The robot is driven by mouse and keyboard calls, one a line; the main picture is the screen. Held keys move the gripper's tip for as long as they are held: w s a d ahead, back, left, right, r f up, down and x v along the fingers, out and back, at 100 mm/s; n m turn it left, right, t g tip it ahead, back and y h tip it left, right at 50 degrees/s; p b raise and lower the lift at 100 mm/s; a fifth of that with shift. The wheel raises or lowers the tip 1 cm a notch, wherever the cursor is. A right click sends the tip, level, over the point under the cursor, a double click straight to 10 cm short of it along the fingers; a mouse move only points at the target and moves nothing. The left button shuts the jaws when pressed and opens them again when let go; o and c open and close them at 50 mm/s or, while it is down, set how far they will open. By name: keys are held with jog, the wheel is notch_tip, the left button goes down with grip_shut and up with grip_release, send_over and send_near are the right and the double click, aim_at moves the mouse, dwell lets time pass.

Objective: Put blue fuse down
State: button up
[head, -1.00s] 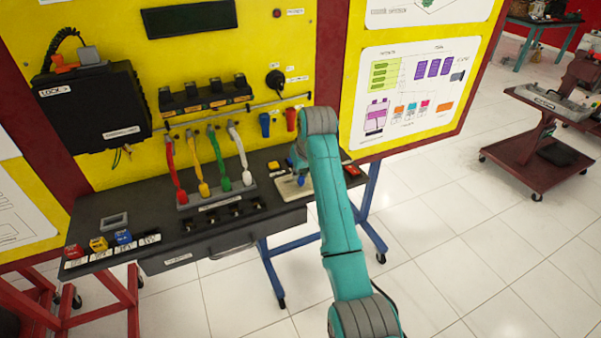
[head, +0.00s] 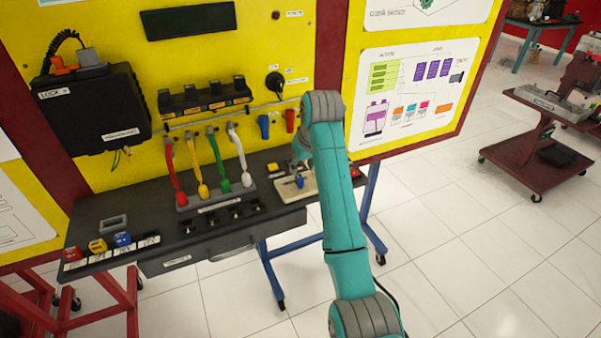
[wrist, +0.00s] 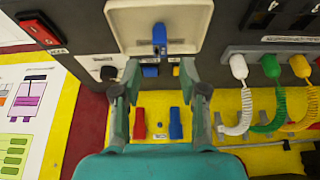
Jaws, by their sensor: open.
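The blue fuse (head: 299,182) stands on a pale tray (head: 312,188) at the right part of the dark bench. In the wrist view the blue fuse (wrist: 159,38) is on the pale tray (wrist: 125,22), near its edge. My gripper (wrist: 160,74) is open. Its two fingers are spread, with the fuse beyond the fingertips and apart from them. Nothing is between the fingers. In the head view my arm hides most of the gripper.
Red, yellow, green and white coiled leads (head: 205,170) stand left of the tray. Red and blue connectors (wrist: 157,122) are on the yellow panel. Coloured blocks (head: 98,245) sit at the bench's left end.

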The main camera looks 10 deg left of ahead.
jog(key=v, duration=0.6)
jog(key=shift+r, duration=0.4)
jog(key=shift+s, duration=0.15)
